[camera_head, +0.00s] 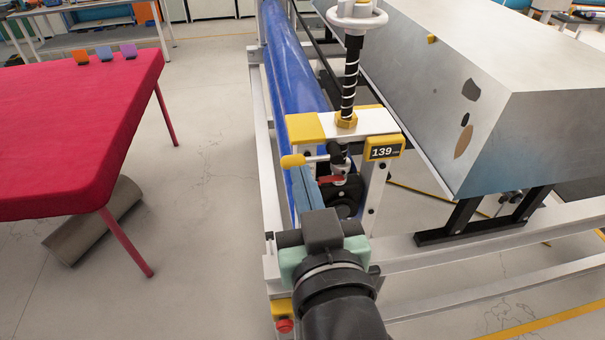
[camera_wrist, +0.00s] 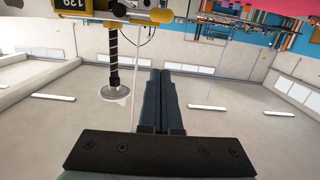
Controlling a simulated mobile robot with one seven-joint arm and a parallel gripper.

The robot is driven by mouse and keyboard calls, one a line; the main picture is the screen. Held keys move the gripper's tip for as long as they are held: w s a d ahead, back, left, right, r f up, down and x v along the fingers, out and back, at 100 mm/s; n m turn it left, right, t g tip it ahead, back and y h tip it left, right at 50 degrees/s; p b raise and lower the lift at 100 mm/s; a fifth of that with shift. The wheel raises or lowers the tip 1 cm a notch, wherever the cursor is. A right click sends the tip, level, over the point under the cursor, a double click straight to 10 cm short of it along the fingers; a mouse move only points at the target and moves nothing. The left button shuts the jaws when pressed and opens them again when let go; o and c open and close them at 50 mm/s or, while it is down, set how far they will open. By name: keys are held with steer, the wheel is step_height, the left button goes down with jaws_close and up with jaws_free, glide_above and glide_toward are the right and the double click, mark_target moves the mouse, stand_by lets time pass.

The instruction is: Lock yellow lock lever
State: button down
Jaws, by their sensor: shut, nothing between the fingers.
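The yellow lock lever (camera_head: 292,160) is a rounded yellow grip on a short rod, sticking out to the left under the white and yellow bracket of the press. It also shows at the top of the wrist view (camera_wrist: 161,15). My gripper (camera_head: 302,174) is shut and empty. Its dark fingers lie side by side just below the lever in the head view, and I cannot tell whether they touch it. In the wrist view the closed fingertips (camera_wrist: 160,72) point up toward the lever with a visible gap in the picture.
A white handwheel (camera_head: 352,14) on a threaded spindle rises above the bracket. A display reading 139 (camera_head: 385,152) sits to the right of the lever. A blue roll (camera_head: 288,70) lies behind. A red table (camera_head: 70,120) stands left, with open floor between.

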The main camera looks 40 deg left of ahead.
steer(key=shift+w+a+b, duration=0.5)
steer(key=shift+b, duration=1.7)
steer(key=p, duration=0.3)
glide_above(295, 162)
steer(key=s+d, duration=0.1)
steer(key=s, duration=0.1)
steer(key=shift+w+d+f, duration=0.1)
steer(key=shift+w+f, duration=0.05)
steer(key=shift+f, duration=2.25)
steer(key=shift+w+f, duration=0.1)
